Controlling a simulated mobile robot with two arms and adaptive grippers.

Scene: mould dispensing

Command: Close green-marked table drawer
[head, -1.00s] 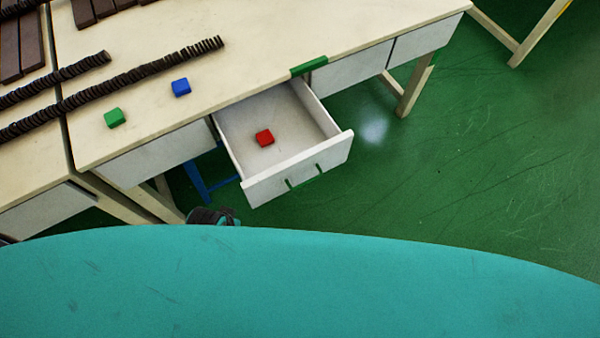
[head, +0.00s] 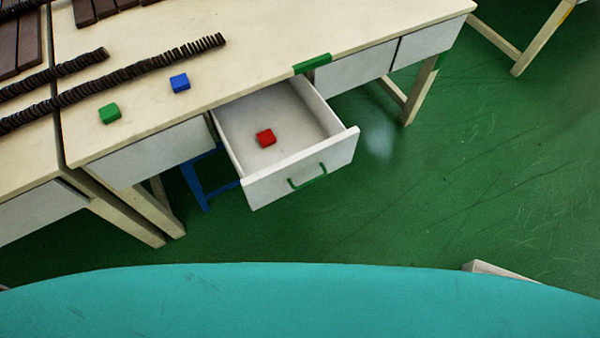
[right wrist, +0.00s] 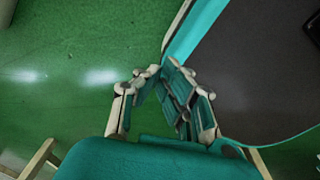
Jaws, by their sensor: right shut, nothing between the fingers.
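The green-marked drawer (head: 340,152) is pulled out of the table in the head view. It has white walls, a green handle (head: 307,177) on its front, and a red block (head: 266,138) lying inside. A green mark (head: 312,65) is on the table edge above it. My right gripper (right wrist: 160,74) shows in the right wrist view, shut and empty, over green floor. It is apart from the drawer, which that view does not show. My left gripper is in neither view.
The cream table (head: 240,68) bears a green block (head: 109,113), a blue block (head: 180,83) and rows of dark brown pieces (head: 130,78). A blue frame (head: 205,180) stands beneath. Open green floor (head: 470,190) lies right of the drawer.

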